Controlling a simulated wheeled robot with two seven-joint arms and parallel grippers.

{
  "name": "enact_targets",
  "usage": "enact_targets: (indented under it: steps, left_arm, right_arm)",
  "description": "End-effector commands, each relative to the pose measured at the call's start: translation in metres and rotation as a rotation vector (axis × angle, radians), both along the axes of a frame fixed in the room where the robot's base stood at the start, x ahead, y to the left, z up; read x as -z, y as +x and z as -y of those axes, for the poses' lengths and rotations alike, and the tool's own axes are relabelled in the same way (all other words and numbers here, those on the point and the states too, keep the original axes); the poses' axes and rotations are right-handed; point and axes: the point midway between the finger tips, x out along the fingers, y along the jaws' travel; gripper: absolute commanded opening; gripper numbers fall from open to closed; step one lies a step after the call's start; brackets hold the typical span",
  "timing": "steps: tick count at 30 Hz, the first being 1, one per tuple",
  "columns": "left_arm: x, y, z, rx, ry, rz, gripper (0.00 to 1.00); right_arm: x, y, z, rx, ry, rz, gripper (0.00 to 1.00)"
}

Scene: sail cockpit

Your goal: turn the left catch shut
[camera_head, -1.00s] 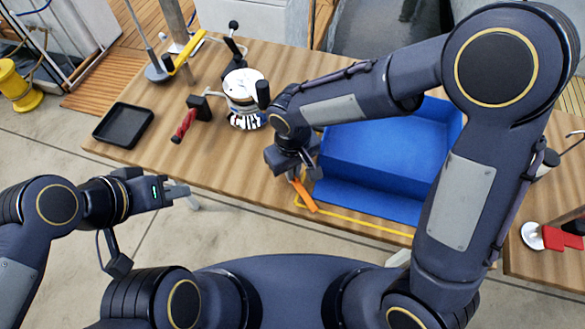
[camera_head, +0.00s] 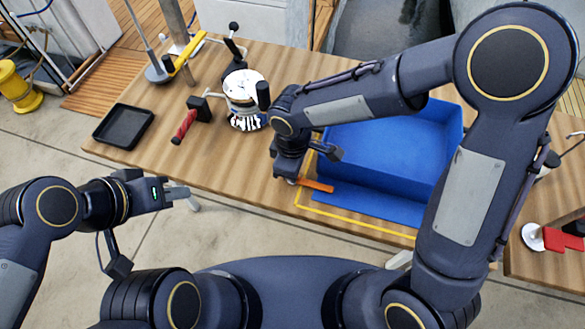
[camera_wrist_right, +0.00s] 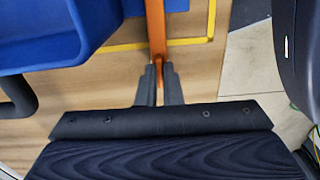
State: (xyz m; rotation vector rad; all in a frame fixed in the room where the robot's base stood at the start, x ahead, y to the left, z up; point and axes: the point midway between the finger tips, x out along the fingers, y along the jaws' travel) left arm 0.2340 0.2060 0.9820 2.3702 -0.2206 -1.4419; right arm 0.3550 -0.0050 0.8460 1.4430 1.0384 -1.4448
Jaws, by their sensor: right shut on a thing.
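The left catch is an orange bar (camera_head: 316,185) at the near-left corner of the blue box (camera_head: 385,150). In the head view it points right, tilted slightly down. My right gripper (camera_head: 290,178) is at its left end. In the right wrist view the orange bar (camera_wrist_right: 155,28) runs up from between the fingertips of my right gripper (camera_wrist_right: 159,72), which is shut on it. The bar's pivot is hard to make out. My left gripper (camera_head: 180,193) is off the table's near-left edge, away from the box; its finger gap is unclear.
A yellow outline (camera_head: 350,226) is marked on the wooden table around the box. A black tray (camera_head: 123,125), a red-handled tool (camera_head: 184,126) and a white-topped winch (camera_head: 243,90) are to the left. A red-handled item (camera_head: 563,236) is at the far right.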

Motion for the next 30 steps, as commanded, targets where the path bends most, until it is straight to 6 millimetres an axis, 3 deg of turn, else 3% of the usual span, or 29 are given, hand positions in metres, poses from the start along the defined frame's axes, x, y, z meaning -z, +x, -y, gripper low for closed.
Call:
enact_targets:
  steps: [16,18,22,30]
  left_arm:
    - [-0.0005,0.0,0.0,0.0,0.0,0.0,0.26]
    - [-0.0005,0.0,0.0,0.0,0.0,0.0,0.26]
    - [-0.0005,0.0,-0.0001,0.0,0.0,0.0,0.26]
    - [-0.0004,0.0,0.0,0.0,0.0,0.0,0.26]
  right_arm:
    - [-0.0013,0.001,-0.0006,-0.028,0.002,0.004,0.0]
    - [-0.0013,0.001,-0.0006,-0.028,0.002,0.004,0.13]
    - [-0.0009,0.0007,-0.0005,-0.027,0.001,0.003,0.28]
    - [-0.0014,0.0004,-0.0003,-0.025,0.001,0.001,0.28]
